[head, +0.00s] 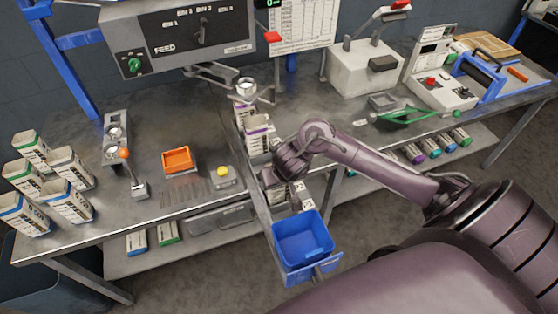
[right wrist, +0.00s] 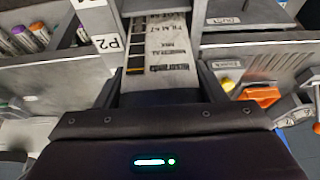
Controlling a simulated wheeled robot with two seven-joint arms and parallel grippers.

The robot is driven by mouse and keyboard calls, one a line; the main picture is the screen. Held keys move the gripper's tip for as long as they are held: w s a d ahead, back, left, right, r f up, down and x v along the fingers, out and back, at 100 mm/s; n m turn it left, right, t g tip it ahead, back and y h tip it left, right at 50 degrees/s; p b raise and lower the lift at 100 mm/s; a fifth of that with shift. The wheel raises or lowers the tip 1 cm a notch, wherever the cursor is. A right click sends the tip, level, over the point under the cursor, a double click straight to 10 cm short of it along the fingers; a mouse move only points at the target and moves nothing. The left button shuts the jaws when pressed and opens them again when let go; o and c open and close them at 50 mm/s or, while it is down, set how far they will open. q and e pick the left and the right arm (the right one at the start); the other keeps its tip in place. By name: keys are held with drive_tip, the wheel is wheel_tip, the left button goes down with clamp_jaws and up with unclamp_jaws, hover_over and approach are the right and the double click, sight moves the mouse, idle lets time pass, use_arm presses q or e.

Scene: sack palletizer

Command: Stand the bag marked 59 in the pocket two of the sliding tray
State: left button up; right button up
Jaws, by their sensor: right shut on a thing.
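My right gripper (head: 268,180) is over the narrow grey sliding tray (head: 259,207), which juts past the bench's front edge. In the right wrist view the gripper is shut on a pale bag (right wrist: 163,50) with dark print and a dark-and-yellow stripe. Its number is not legible. The bag is between grey tray walls, beside a P2 label (right wrist: 106,42); I cannot tell whether it rests on the pocket floor. Two purple-topped bags (head: 257,138) stand farther back along the tray, beneath the feeder spout. My left gripper is not in view.
A blue bin (head: 302,245) hangs at the tray's front end. An orange dish (head: 178,161) and a yellow button (head: 222,172) are left of the tray. Several open bags (head: 68,168) stand at the far left. A green-handled scoop (head: 408,117) lies to the right.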

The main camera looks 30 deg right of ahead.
drive_tip(key=o, duration=1.2)
drive_tip(key=shift+f, duration=0.1)
drive_tip(key=shift+r, duration=0.3)
drive_tip(key=p+v, duration=0.7)
drive_tip(key=v, duration=0.4)
drive_tip(key=shift+s+a+r, duration=0.1)
drive_tip(key=shift+s+r, duration=0.1)
drive_tip(key=shift+r, duration=0.1)
